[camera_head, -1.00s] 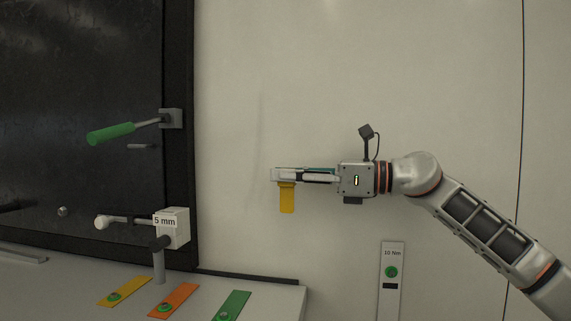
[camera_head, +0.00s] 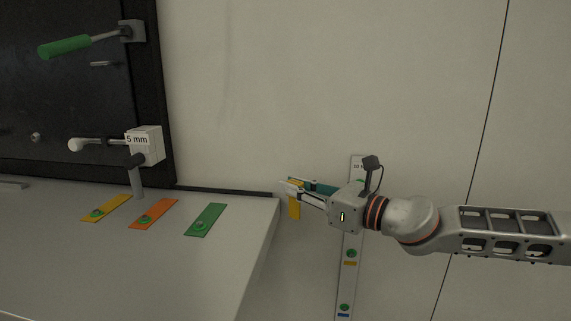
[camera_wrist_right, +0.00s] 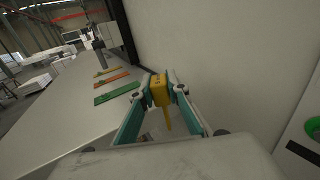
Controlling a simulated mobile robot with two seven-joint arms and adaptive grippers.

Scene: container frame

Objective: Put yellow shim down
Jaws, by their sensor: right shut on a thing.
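The yellow shim (camera_head: 294,208) hangs down from my right gripper (camera_head: 288,187), just off the right edge of the grey table (camera_head: 130,265). In the right wrist view the yellow shim (camera_wrist_right: 160,92) sits between the two fingers of the right gripper (camera_wrist_right: 162,88), which is shut on it. On the table lie flat yellow (camera_head: 106,208), orange (camera_head: 153,213) and green (camera_head: 206,219) strips, each with a green round mark. My left gripper is not in view.
A white block marked 5 mm (camera_head: 146,141) stands on a post behind the strips. A green-handled lever (camera_head: 64,47) juts from the dark panel (camera_head: 60,100). A labelled white strip (camera_head: 349,285) is right of the table. The table's front is clear.

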